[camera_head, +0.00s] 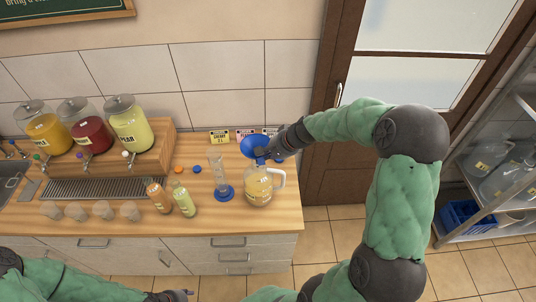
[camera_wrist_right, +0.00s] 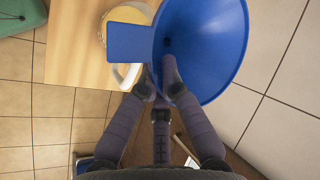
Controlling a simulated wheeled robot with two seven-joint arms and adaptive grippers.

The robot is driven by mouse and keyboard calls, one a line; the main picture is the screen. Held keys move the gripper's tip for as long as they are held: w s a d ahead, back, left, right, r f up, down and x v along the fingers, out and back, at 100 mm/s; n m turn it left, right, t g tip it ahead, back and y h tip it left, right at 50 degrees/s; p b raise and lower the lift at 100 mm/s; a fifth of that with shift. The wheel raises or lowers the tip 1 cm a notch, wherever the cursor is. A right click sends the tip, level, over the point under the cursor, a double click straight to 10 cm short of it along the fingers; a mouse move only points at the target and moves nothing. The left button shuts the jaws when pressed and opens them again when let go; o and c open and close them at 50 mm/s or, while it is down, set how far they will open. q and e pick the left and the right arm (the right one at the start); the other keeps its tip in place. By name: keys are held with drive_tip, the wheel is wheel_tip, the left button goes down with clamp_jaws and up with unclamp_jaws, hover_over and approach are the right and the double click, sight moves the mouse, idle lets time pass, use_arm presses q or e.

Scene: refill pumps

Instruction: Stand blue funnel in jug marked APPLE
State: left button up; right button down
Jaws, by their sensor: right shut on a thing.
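The blue funnel (camera_head: 253,146) is in my right gripper (camera_head: 268,155), wide mouth up and tilted, by the top of a clear handled jug (camera_head: 258,188) at the counter's right end. In the right wrist view, my right gripper (camera_wrist_right: 160,85) is shut on the wall of the funnel (camera_wrist_right: 215,40). The jug (camera_wrist_right: 128,14) shows partly behind the funnel's flat tab. The jug holds pale yellow liquid; its label is too small to read surely. The spout's tip is hidden. My left gripper (camera_head: 180,294) is low at the bottom edge, its jaws unclear.
A measuring cylinder (camera_head: 218,175) with a blue base stands left of the jug. Two bottles (camera_head: 183,199) stand further left. Small cards (camera_head: 219,137) line the wall behind. Dispensers (camera_head: 128,124) stand on a wooden riser at the left. A door is behind my right arm.

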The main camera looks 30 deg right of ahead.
drive_tip(key=c, duration=1.4)
unclamp_jaws()
drive_tip(key=shift+o, duration=0.2)
drive_tip(key=shift+s+d+r, duration=0.15)
drive_tip(key=shift+s+r, duration=0.05)
drive_tip(key=shift+r, duration=0.3)
drive_tip(key=v, duration=1.1)
drive_tip(key=shift+s+f, duration=0.1)
